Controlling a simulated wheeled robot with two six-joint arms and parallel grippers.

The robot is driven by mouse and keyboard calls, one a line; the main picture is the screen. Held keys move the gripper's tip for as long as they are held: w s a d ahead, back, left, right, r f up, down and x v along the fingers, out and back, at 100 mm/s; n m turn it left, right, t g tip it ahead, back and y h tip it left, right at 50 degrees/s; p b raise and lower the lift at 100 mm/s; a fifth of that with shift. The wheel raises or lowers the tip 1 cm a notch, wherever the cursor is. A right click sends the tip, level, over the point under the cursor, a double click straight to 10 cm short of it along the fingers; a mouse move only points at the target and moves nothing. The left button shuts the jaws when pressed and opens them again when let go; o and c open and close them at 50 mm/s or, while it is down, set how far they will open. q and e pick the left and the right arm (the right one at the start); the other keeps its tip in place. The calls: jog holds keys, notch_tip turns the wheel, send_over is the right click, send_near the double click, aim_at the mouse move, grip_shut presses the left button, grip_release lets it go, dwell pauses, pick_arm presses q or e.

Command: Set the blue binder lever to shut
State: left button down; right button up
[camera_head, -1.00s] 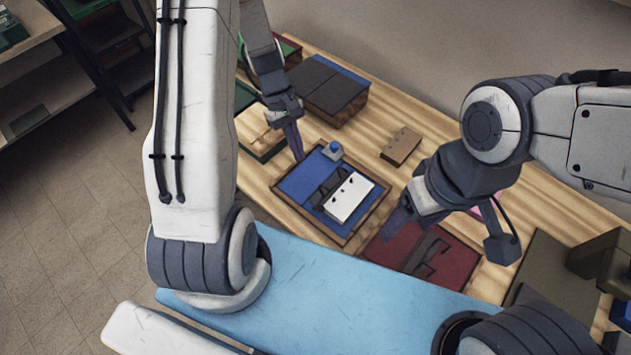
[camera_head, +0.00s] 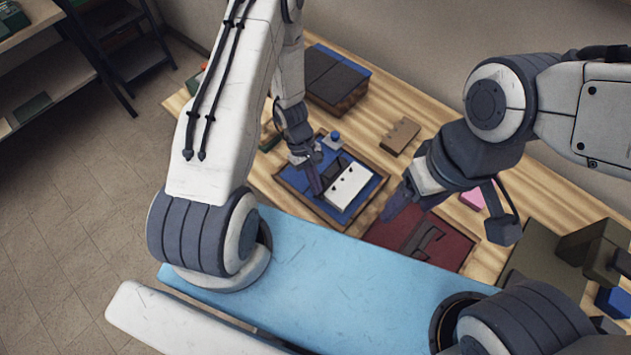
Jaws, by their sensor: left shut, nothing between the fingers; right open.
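The blue binder (camera_head: 355,216) lies open in a wooden tray on the table, with a white punched sheet block (camera_head: 350,186) and dark ring metal on it. A lever with a round blue knob (camera_head: 335,136) stands at its far edge. My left gripper (camera_head: 316,188) is shut and empty, over the binder's left part beside the dark rings. It hides some of the binder; whether it touches is unclear. My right gripper (camera_head: 391,212) is open and empty, to the right of the tray near the red binder (camera_head: 440,246).
A brown punched block (camera_head: 400,136) lies behind the tray. A dark box (camera_head: 336,80) stands at the back. A pink item (camera_head: 474,198) and an olive box (camera_head: 585,250) are at the right. Bare wood (camera_head: 385,95) shows at the back.

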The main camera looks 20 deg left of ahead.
aim_at(325, 197)
dwell(0.3)
pick_arm(q)
jog(key=shift+s+d+f+t+y+b, duration=0.15)
jog(key=shift+d+y+b, duration=0.25)
jog(key=shift+y+b, duration=0.15)
jog(key=shift+s+d+f+t+y+b, duration=0.15)
jog(key=shift+d+y+b, duration=0.25)
jog(key=shift+b, duration=0.25)
jog(key=shift+d+f+y+b, duration=0.15)
jog(key=shift+d+y+b, duration=0.1)
jog(key=shift+b, duration=0.4)
jog(key=shift+s+d+b, duration=0.15)
jog(key=shift+d+b, duration=0.1)
jog(key=shift+b, duration=0.25)
jog(key=shift+d, duration=0.1)
